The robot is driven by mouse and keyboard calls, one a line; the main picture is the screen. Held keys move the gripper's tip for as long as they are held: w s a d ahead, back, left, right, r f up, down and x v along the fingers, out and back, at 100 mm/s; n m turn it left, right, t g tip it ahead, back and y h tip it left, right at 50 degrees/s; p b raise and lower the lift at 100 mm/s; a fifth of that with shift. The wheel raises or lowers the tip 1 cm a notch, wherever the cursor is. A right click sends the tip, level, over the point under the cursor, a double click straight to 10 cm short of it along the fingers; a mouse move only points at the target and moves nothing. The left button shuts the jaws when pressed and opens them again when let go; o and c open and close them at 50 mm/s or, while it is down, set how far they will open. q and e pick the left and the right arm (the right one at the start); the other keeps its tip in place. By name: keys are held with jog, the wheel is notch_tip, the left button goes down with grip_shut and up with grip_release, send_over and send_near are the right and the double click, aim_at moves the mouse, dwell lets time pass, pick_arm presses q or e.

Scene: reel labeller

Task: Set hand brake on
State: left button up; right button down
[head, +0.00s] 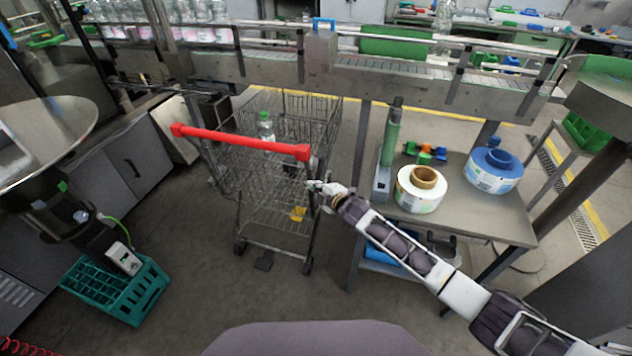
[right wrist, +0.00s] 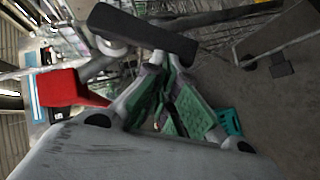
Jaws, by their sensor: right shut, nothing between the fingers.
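The shopping cart (head: 270,190) stands left of the small table, with its red push handle (head: 240,142) toward me. My right gripper (head: 320,187) is shut and empty, close below the handle's right end. In the right wrist view the gripper's green-padded fingers (right wrist: 166,75) are close together. A dark grey bar (right wrist: 140,33) crosses just in front of the fingertips; it may be the hand brake lever, and I cannot tell whether it touches them. The red handle end (right wrist: 70,91) shows at left. My left gripper is not in view.
A clear bottle with a green cap (head: 266,128) is in the cart. The steel table (head: 470,222) at right holds a white reel (head: 421,190) and a blue reel (head: 492,170). A conveyor (head: 270,67) runs behind. A teal crate (head: 117,290) is at left; floor before the cart is clear.

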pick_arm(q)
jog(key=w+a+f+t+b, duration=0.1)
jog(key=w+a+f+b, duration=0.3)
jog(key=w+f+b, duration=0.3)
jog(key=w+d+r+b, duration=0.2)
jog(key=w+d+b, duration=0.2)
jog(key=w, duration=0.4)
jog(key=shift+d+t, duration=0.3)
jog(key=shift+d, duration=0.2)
pick_arm(e)
jog(key=shift+w+d+f+n+t, duration=0.2)
jog(key=shift+w+f+n+t, duration=0.45)
jog(key=shift+f+t, duration=0.25)
jog(key=shift+w+d+f+n+t, duration=0.15)
jog(key=shift+w+f+n+t, duration=0.35)
jog(key=shift+f+n+t, duration=0.3)
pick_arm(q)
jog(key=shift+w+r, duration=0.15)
pick_arm(e)
jog(key=shift+w+f, duration=0.2)
jog(key=shift+s, duration=0.1)
